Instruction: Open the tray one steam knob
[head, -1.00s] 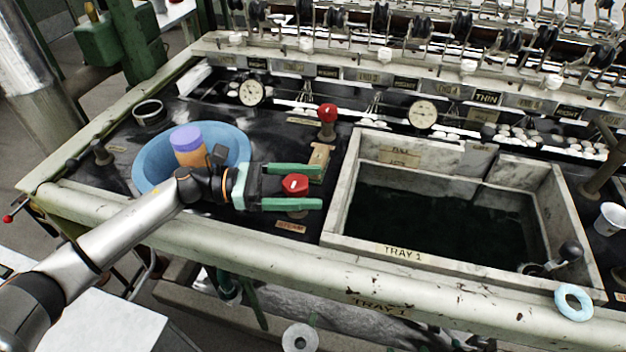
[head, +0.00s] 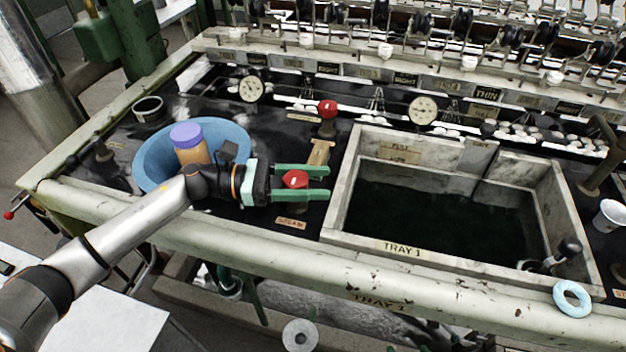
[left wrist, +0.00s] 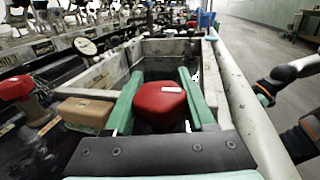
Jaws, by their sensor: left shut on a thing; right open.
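The steam knob is a red knob (head: 296,180) on the dark bench top, left of the tray one basin (head: 400,249). A small STEAM label (head: 291,222) lies in front of it. My left gripper (head: 328,181) is shut on this knob, with one green finger on each side. In the left wrist view the red knob (left wrist: 160,103) sits between the two fingers, with a small white mark on its top. My right gripper is in neither view; only arm parts show at the right of the wrist view.
A second red knob (head: 327,108) stands behind on a post, near a tan block (head: 320,152). A blue bowl (head: 150,160) with a purple-lidded orange jar (head: 188,144) is at left, close to my wrist. Dark water fills the basin. A light-blue ring (head: 572,298) lies on the front edge.

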